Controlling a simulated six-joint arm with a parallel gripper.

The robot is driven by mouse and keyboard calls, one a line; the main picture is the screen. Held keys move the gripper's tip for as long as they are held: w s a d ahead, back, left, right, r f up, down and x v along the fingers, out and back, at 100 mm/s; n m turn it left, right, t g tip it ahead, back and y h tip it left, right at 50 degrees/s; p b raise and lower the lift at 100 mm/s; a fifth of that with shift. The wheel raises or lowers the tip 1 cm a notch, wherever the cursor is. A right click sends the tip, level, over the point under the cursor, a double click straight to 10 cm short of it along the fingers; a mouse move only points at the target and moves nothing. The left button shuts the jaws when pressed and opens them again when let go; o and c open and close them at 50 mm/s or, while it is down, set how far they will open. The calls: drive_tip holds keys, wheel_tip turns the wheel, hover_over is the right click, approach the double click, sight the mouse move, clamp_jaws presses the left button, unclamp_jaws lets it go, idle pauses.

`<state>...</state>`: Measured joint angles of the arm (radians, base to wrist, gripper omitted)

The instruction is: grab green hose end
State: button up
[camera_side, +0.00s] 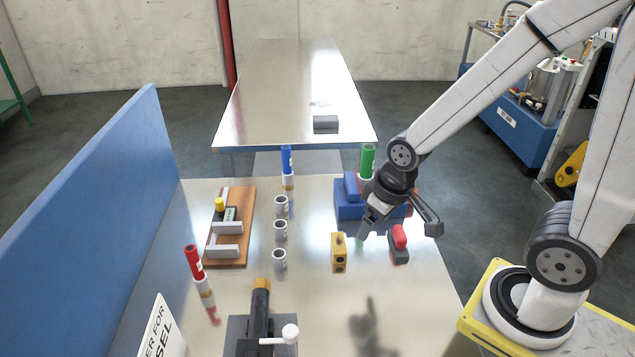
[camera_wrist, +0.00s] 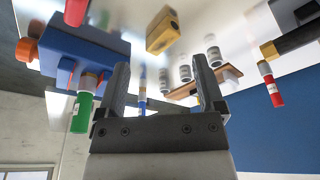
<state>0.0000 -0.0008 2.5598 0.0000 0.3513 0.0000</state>
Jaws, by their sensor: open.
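The green hose end (camera_side: 367,160) stands upright at the back of the blue block (camera_side: 350,210), partly behind my wrist. It also shows in the wrist view (camera_wrist: 82,112), left of my fingers and outside them, beside the blue block there. My gripper (camera_side: 399,228) is open and points down, above the table in front of the blue block. In the wrist view, nothing is held between the two fingers of my gripper (camera_wrist: 162,78).
A blue hose end (camera_side: 286,160) and a red one (camera_side: 194,262) stand further left. Several grey cups (camera_side: 280,230) line the table's middle. A yellow block (camera_side: 339,250) and a red-topped piece (camera_side: 399,237) are near my gripper. A blue wall (camera_side: 90,220) bounds the left.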

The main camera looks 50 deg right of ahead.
drive_tip(key=w+v, duration=0.2)
drive_tip(key=v, duration=0.6)
drive_tip(key=w+d+r+n+t+h, duration=0.1)
drive_tip(key=w+d+r+t, duration=0.1)
drive_tip(key=w+d+t, duration=0.6)
drive_tip(key=w+d+r+n+t, duration=0.1)
drive_tip(key=w+d+r+n, duration=0.1)
drive_tip(key=w+d, duration=0.75)
drive_tip(key=n+y, duration=0.3)
drive_tip(key=y, duration=0.5)
approach(368, 153)
drive_tip(key=w+f, duration=0.2)
drive_tip(key=w, duration=0.1)
drive_tip(key=shift+x, duration=1.1)
drive_tip(key=shift+w+d+f, duration=0.1)
drive_tip(key=shift+w+f, duration=0.05)
